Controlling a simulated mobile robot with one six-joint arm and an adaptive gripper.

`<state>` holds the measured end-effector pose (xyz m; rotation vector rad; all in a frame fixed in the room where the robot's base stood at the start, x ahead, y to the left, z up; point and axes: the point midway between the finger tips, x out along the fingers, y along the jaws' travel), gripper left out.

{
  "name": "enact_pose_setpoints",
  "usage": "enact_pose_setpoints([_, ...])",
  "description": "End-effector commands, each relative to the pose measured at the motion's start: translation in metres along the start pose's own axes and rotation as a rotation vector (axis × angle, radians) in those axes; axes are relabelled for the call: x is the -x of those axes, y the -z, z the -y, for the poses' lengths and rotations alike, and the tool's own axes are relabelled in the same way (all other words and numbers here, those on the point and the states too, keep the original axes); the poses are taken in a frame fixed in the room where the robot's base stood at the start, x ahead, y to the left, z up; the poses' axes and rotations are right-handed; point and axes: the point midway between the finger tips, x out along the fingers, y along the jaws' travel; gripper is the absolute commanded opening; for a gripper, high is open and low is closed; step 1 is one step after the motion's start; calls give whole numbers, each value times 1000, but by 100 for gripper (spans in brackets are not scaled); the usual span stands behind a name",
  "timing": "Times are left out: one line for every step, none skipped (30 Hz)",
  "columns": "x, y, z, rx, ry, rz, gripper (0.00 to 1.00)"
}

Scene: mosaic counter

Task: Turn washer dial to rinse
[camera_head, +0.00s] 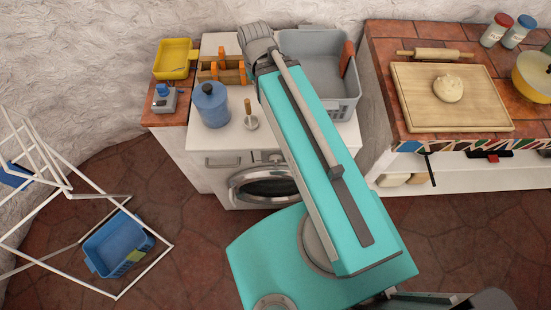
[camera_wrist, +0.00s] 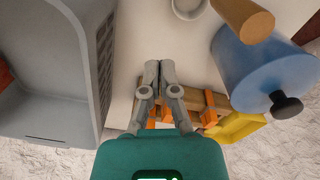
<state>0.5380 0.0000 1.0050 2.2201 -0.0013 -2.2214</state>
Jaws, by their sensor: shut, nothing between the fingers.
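On the washer top are a blue bottle (camera_head: 211,104), a wooden-handled tool (camera_head: 250,116), a wooden caddy (camera_head: 222,70) and a grey basket (camera_head: 330,98). A yellow basin (camera_head: 174,58) is at left. A drying rack (camera_head: 150,267) and blue basket (camera_head: 116,243) are on the floor.

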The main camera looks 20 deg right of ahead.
Motion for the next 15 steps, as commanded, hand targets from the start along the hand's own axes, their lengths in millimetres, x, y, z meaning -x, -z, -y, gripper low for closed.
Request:
enact_pose_setpoints([16, 0, 0, 0, 0, 0, 0])
enact_pose_setpoints([21, 0, 0, 0, 0, 0, 0])
enact_pose_setpoints([28, 0, 0, 0, 0, 0, 0])
enact_pose_setpoints([33, 0, 0, 0, 0, 0, 0])
enact_pose_setpoints([38, 0, 0, 0, 0, 0, 0])
enact_pose_setpoints([44, 0, 0, -1, 0, 0, 0])
enact_pose_setpoints([49, 0, 0, -1, 0, 0, 0])
enact_pose_setpoints([54, 0, 0, -1, 0, 0, 0])
enact_pose_setpoints([59, 0, 0, -1, 0, 0, 0])
enact_pose_setpoints([63, 0, 0, -1, 0, 0, 0])
enact_pose_setpoints([67, 0, 0, -1, 0, 0, 0])
enact_pose_setpoints([71, 0, 0, -1, 0, 0, 0])
enact_pose_setpoints([73, 0, 0, -1, 0, 0, 0])
enact_pose_setpoints([75, 0, 0, -1, 0, 0, 0])
enact_pose_setpoints([77, 0, 0, -1, 0, 0, 0])
